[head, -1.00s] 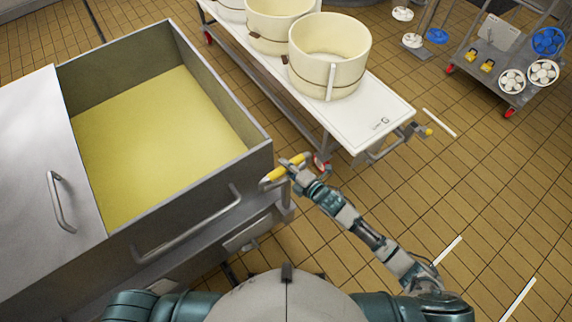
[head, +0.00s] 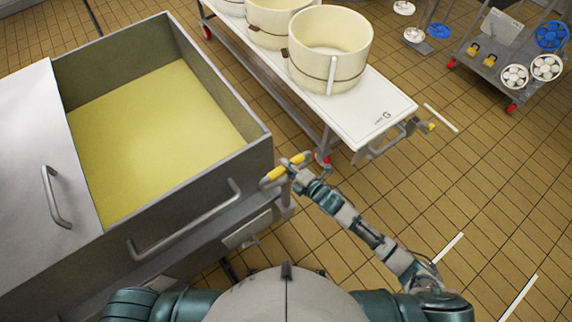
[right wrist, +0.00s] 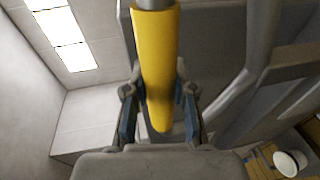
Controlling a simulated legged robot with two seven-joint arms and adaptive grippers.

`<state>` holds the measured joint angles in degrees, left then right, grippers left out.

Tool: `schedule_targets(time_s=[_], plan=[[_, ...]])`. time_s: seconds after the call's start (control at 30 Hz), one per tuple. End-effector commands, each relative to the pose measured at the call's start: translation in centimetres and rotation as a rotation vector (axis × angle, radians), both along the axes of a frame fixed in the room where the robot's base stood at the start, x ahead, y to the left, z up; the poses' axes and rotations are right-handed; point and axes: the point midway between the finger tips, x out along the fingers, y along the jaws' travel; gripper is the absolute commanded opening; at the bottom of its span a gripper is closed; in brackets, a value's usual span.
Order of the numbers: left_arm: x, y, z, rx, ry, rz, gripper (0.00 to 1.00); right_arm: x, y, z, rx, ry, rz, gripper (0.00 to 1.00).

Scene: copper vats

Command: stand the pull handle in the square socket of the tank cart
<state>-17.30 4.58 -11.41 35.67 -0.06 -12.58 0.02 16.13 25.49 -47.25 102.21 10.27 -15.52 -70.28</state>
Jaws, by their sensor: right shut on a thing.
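The pull handle (head: 274,175) shows as a yellow bar held level in the head view. My right gripper (head: 293,168) is shut around its middle, and yellow shows on both sides. In the right wrist view the yellow handle (right wrist: 157,65) lies between the two fingers of the gripper (right wrist: 160,110), with a grey part at its upper end. A large open steel tank (head: 205,195) with yellow contents stands at left; the handle appears beside its near right corner. I cannot make out a square socket or tell which part is the tank cart. My left gripper is out of view.
A white wheeled table (head: 372,110) carries cream tubs (head: 330,50) behind the gripper. A steel rail (head: 185,232) runs along the tank's near side. A grey trolley (head: 485,78) stands at the far right. The tiled floor at right is mostly clear.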

Motion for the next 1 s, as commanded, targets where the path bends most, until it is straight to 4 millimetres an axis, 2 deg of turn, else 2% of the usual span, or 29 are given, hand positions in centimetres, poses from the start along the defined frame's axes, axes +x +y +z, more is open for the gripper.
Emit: schedule_targets(time_s=[0.03,0.1,0.13,0.53,1.0], plan=[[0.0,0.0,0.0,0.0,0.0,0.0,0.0,0.1,0.1,0.4,0.006,-0.007,0.001,0.32],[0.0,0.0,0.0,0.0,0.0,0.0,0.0,0.1,0.1,0.4,0.005,-0.006,0.001,0.5],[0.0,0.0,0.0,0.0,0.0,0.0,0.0,0.1,0.1,0.4,0.005,-0.006,0.001,0.54],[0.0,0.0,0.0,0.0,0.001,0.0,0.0,-0.7,-0.7,-0.1,-0.003,0.004,-0.001,0.54],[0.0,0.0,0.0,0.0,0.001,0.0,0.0,-7.3,-6.9,1.9,-0.001,-0.001,0.0,0.54]])
